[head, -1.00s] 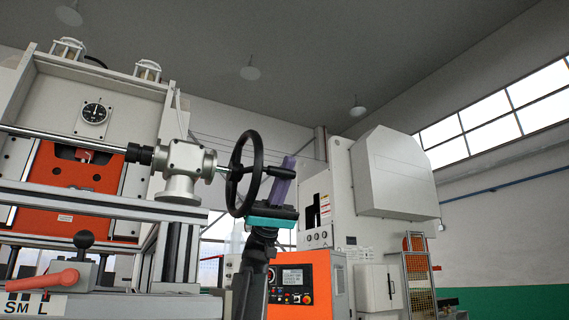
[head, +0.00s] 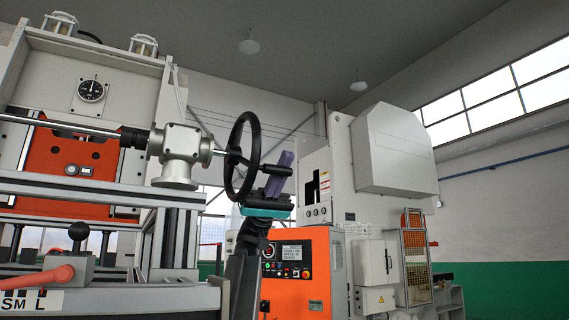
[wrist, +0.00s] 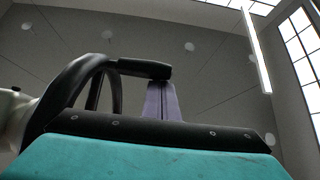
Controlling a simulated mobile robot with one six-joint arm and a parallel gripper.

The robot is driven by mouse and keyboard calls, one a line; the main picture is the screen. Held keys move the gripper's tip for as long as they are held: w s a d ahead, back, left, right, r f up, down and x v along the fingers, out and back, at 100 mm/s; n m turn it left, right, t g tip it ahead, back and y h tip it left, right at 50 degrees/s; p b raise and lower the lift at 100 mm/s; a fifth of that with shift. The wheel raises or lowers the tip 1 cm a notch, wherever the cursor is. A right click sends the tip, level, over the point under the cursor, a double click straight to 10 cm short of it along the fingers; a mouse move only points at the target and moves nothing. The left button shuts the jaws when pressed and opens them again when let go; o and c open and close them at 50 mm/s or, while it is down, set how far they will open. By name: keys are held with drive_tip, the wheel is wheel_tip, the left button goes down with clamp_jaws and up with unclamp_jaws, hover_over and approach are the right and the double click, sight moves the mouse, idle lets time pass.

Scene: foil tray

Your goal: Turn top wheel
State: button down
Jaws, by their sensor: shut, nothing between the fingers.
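The top wheel (head: 243,157) is a black handwheel on a shaft from a grey gearbox (head: 180,155), in the middle of the head view. A black crank handle (head: 272,168) sticks out from its rim towards the right. My gripper (head: 286,158) has purple fingers on a teal and black body, just right of the wheel. The fingers are shut with nothing between them and point up beside the handle. In the wrist view the wheel rim (wrist: 72,82) arcs at the left, and the handle (wrist: 145,68) crosses the finger tips (wrist: 160,88). Contact is hard to tell.
The machine frame with a gauge (head: 91,91) and an orange plate (head: 70,175) stands at the left. An orange control cabinet (head: 297,275) and a white machine (head: 395,160) stand behind at the right. A red lever (head: 38,277) is at the lower left.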

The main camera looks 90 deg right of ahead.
drive_tip(key=shift+a+f, duration=0.15)
drive_tip(key=shift+f, duration=0.05)
idle(0.4)
drive_tip(key=p+v, duration=0.1)
drive_tip(key=v, duration=0.6)
drive_tip(key=shift+d+p, duration=0.25)
drive_tip(key=shift+p, duration=0.15)
drive_tip(key=shift+w+m, duration=0.1)
drive_tip(key=shift+m, duration=0.3)
